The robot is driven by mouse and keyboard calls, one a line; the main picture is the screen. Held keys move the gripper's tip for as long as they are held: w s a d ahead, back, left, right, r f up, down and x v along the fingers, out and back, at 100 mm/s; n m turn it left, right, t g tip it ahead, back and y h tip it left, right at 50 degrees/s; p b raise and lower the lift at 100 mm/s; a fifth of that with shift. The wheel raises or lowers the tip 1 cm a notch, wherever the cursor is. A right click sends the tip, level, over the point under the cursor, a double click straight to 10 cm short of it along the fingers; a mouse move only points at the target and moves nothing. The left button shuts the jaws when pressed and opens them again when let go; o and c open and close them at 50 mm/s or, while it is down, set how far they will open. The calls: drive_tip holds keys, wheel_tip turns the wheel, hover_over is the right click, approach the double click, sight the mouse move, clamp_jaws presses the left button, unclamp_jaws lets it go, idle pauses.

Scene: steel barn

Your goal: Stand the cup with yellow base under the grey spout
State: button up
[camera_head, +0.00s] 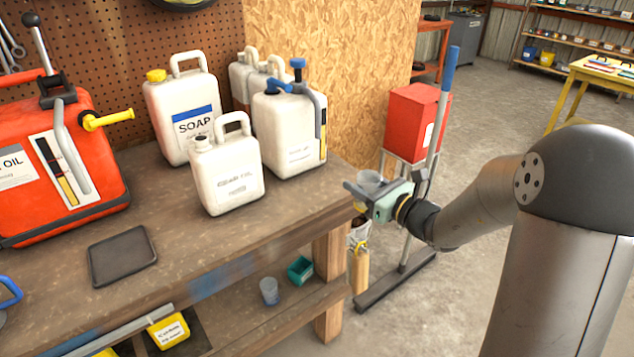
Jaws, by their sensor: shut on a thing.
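My gripper (368,193) is off the bench's right front corner, shut on a clear cup (370,177). The cup looks upright, its rim above the fingers; a bit of yellow shows below them, but its base is mostly hidden. A grey spout (72,145) curves down the front of the red oil can (30,165) at the left, far from my gripper. A yellow piece (107,119) sticks out beside it. A blue-grey spout (319,110) hangs on the blue-topped white jug (288,130), nearer my gripper.
A dark flat tray (122,257) lies before the red can. A soap jug (183,110) and a small white jug (226,175) stand mid-bench. Another clear cup (269,291) and a green bin (300,270) are on the lower shelf. A red box (412,122) stands behind my gripper.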

drive_tip(key=p, duration=0.2)
approach(305, 157)
drive_tip(key=w+a+r, duration=0.1)
drive_tip(key=w+a, duration=0.1)
drive_tip(key=w+a+r, duration=0.2)
drive_tip(key=shift+w+a+r, duration=0.25)
drive_tip(key=shift+a, duration=0.15)
drive_tip(key=shift+f, duration=1.75)
drive_tip(key=shift+f+b, duration=0.2)
drive_tip(key=shift+b, duration=0.1)
drive_tip(key=o, duration=1.1)
drive_tip(key=shift+r, duration=0.1)
drive_tip(key=shift+c, duration=0.2)
drive_tip(key=shift+r, duration=0.1)
